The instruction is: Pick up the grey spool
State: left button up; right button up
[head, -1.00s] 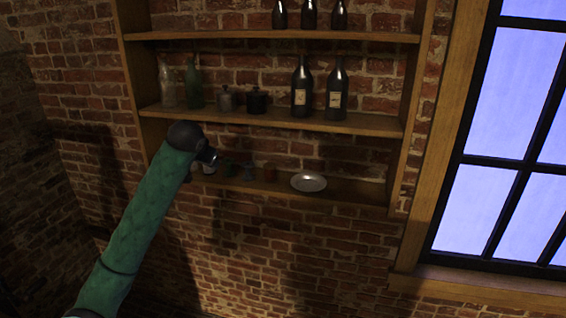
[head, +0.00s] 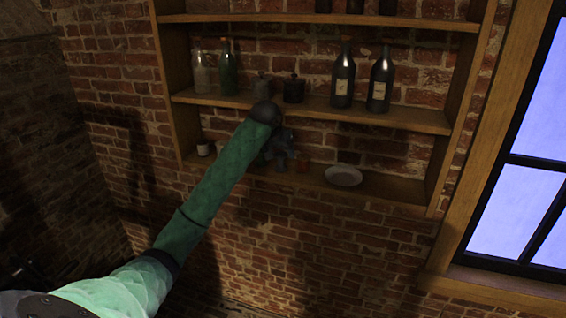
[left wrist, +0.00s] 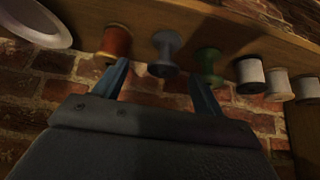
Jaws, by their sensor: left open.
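The grey spool (left wrist: 164,54) stands on the wooden lower shelf (left wrist: 200,18), between an orange spool (left wrist: 116,42) and a green spool (left wrist: 207,65) in the left wrist view. My left gripper (left wrist: 158,69) is open and empty, its two fingers spread apart. In that view the grey spool shows between the fingertips, a little beyond them; I cannot tell the exact gap. In the head view my left gripper (head: 286,150) is in front of the lower shelf, and it and my arm hide the grey spool. My right gripper is not in view.
Several white spools (left wrist: 249,73) stand past the green one. A pale plate (head: 343,175) lies right of the orange spool. The middle shelf (head: 420,120) above holds bottles (head: 380,82) and dark jars (head: 293,90). The space before the right shelves is clear.

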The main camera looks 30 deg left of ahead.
aim_at(280, 156)
pick_arm(q)
jog(key=shift+p+x, duration=0.65)
jog(key=shift+x, duration=0.6)
jog(key=shift+w+a+f, duration=0.1)
jog(key=shift+a, duration=0.1)
jog(key=shift+w+a+f+p, duration=0.25)
jog(key=shift+w+f+p, duration=0.25)
jog(key=shift+p, duration=0.65)
jog(key=shift+p+x, duration=0.65)
jog(key=shift+x, duration=1.1)
jog(key=shift+s+f, duration=0.1)
jog(key=shift+s, duration=0.1)
jog(key=c, duration=1)
jog(key=shift+c, duration=0.3)
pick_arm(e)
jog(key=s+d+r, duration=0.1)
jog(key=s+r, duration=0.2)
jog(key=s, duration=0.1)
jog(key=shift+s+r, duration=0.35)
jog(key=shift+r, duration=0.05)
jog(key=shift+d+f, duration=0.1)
